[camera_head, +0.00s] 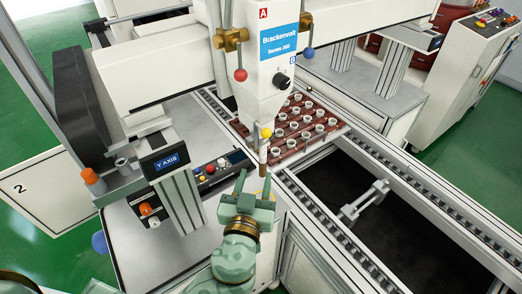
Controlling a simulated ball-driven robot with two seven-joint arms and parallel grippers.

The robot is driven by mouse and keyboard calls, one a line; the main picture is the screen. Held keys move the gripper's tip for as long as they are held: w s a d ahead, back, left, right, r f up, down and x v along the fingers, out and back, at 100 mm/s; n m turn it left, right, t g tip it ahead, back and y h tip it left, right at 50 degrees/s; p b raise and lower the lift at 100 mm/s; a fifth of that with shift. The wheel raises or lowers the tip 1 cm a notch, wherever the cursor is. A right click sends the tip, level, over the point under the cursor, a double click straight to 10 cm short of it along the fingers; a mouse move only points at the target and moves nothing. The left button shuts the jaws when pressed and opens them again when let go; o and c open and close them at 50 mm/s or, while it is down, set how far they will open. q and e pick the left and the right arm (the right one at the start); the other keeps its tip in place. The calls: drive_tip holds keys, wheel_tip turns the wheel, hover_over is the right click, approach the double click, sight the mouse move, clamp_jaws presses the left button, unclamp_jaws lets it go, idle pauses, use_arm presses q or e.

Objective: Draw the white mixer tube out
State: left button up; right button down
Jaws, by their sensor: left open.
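The slim mixer tube (264,152) hangs upright below the tapered white dispensing head (264,95). Its upper part looks pale and its lower part brownish, with a small yellow ball (266,132) beside its top. My left gripper (255,184) is open and pale green, just below and in front of the tube's lower end. Its fingers point up towards the tube, one to the left and one to the right. I see nothing held between them, and cannot tell whether they touch the tube. My right gripper is not in view.
A dark red tray (284,156) with several white cups sits on the conveyor (345,234) behind the tube. A red-knobbed lever (240,75) and a blue-knobbed lever (307,52) flank the head. A control panel (222,167) stands left of my gripper.

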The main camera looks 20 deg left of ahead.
sight(262, 150)
use_arm(q)
drive_tip(key=w, duration=0.3)
drive_tip(key=w+a+p, duration=0.1)
drive_tip(key=w, duration=0.3)
drive_tip(key=w+p, duration=0.1)
drive_tip(key=w, duration=0.3)
drive_tip(key=shift+a, duration=0.15)
drive_tip(key=shift+s, duration=0.1)
clamp_jaws()
